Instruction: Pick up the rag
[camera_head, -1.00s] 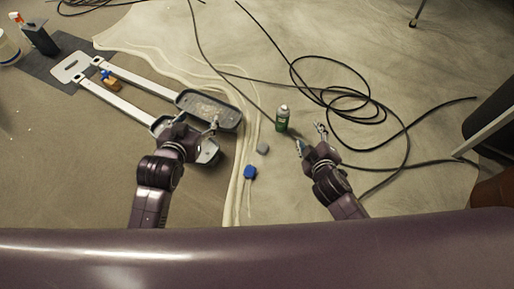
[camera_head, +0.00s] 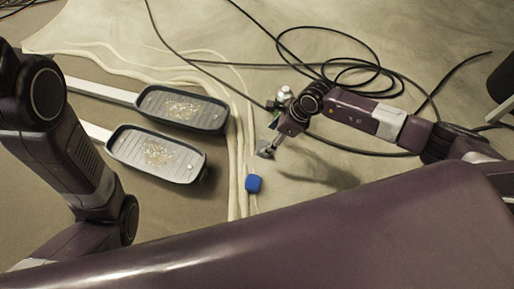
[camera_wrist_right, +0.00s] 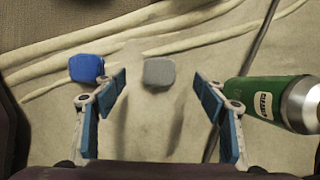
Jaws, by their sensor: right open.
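No spread-out cloth shows; a small grey rounded pad (camera_wrist_right: 159,72) and a small blue one (camera_wrist_right: 86,68) lie on the floor, and I cannot tell which is the rag. My right gripper (camera_wrist_right: 160,95) is open and empty, with the grey pad ahead between its fingertips and the blue pad outside the left finger. In the head view the right gripper (camera_head: 271,136) hangs over the grey pad (camera_head: 265,152), partly covering it. The blue pad (camera_head: 253,184) lies nearer to me. My left arm shows at the left, but its gripper is out of view.
Pale cables (camera_head: 236,150) run along the left of the pads. Black cable (camera_head: 330,65) coils behind. Two grey trays (camera_head: 182,108) (camera_head: 155,153) lie left.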

